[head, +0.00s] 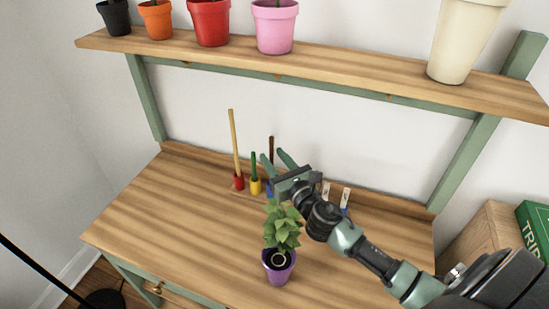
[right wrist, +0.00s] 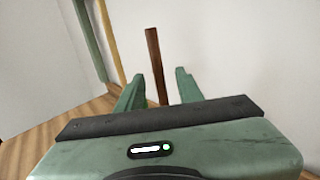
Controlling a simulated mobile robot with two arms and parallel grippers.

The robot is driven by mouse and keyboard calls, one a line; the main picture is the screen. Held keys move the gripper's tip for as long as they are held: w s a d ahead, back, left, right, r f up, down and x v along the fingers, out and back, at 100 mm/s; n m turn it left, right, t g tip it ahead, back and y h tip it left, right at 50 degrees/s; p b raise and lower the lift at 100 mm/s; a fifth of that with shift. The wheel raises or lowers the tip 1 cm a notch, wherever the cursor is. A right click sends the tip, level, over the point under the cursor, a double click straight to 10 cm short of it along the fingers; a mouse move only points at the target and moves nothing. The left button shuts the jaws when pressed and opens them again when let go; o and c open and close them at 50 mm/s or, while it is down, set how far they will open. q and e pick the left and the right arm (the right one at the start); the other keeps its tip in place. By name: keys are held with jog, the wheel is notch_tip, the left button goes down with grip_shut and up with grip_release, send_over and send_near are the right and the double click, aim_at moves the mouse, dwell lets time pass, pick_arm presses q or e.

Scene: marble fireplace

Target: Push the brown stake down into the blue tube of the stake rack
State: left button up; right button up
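The brown stake (head: 271,144) stands upright at the back of the table. The blue tube (head: 269,191) shows below it, partly hidden by my right gripper (head: 273,155). The gripper's two green fingers are apart, one on either side of the stake as seen in the head view. In the right wrist view the brown stake (right wrist: 154,62) rises between the open fingers, nearer the left one, with a gap to each. Its lower end is hidden behind the gripper body, and how deep it sits in the tube is hidden. My left gripper is out of view.
Left of the blue tube are a yellow tube (head: 255,187) with a green stake and a red tube (head: 238,181) with a tall tan stake. A purple pot (head: 278,266) with a leafy plant stands in front. White labels (head: 346,195) stand to the right. A shelf (head: 340,77) with pots overhangs.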

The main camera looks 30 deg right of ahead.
jog(key=s+b, duration=0.1)
jog(key=s, duration=0.6)
jog(key=shift+s, duration=0.4)
jog(key=shift+r, duration=0.1)
dwell(0.5)
